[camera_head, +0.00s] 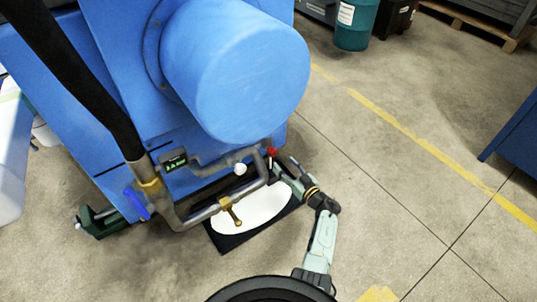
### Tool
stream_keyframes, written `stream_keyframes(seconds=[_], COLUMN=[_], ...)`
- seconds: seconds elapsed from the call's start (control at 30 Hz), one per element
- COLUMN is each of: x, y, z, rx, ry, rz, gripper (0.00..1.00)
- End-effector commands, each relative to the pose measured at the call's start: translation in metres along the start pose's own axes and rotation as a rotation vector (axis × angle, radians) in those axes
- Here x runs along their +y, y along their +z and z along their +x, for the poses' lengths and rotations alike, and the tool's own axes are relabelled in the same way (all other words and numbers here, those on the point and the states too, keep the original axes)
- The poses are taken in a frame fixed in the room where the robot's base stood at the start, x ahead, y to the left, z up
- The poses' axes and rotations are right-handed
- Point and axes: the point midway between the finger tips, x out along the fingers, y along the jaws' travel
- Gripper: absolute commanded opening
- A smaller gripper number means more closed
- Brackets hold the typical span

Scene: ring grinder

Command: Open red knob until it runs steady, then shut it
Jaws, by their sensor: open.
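The red knob (271,151) is small and sits on top of the grey pipework at the front of the blue machine (100,60). My arm reaches up from the bottom of the picture, and my gripper (283,169) is just below and right of the knob. My gripper is open, with nothing seen in it. I cannot tell whether a finger touches the knob or pipe. A small display with green figures (175,161) is on the pipework; its reading is too small to make out. A black tray with a white oval surface (229,241) lies below the pipe.
A white knob (240,169), a brass tap (232,212) and a blue lever (136,203) are also on the pipework. A thick black hose (75,75) joins at the left. A teal drum (355,25) stands at the back.

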Motion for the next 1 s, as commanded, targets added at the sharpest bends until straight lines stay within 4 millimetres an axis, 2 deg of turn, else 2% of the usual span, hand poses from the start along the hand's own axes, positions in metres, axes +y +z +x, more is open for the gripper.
stream_keyframes(seconds=[0.03,0.2,0.4,0.6,0.83,1.0], x=[0.0,0.0,0.0,0.0,0.0,0.0], y=[0.006,0.006,0.003,0.001,-0.001,-0.001], z=[0.012,0.046,0.073,0.082,0.083,0.083], rx=[0.001,0.002,0.001,0.001,0.001,0.001], ry=[-0.004,-0.004,-0.001,0.001,0.001,0.001], rz=[-0.004,-0.005,-0.003,-0.002,-0.002,-0.002], gripper=[0.54,0.54,0.54,0.54,0.54,0.44])
